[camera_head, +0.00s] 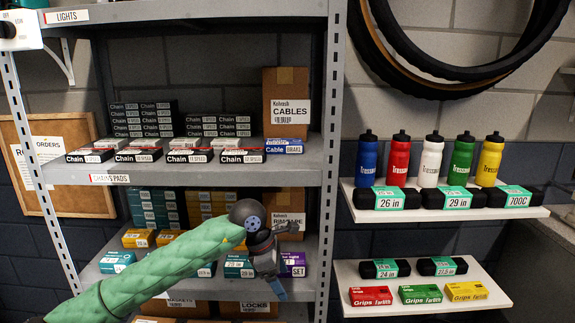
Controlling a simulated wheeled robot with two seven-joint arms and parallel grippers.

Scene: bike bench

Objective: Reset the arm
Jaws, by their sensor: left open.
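My left arm (160,268), in a green sleeve, comes in from the lower left and reaches across the front of the metal shelf unit. My left gripper (280,260) is at the arm's end, in front of the lower shelf's small boxes. It is open, and I see nothing held in it. It hides part of the boxes and the carton behind it. Whether it touches any of them I cannot tell. My right gripper is not in view.
The metal shelf unit (337,110) holds chain boxes (240,156) and a cables carton (286,100). At right, a white wall shelf (440,213) carries several bottles (431,160) and tube boxes. A lower wall shelf (425,309) holds grip boxes (420,294). Tyres (440,68) hang above.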

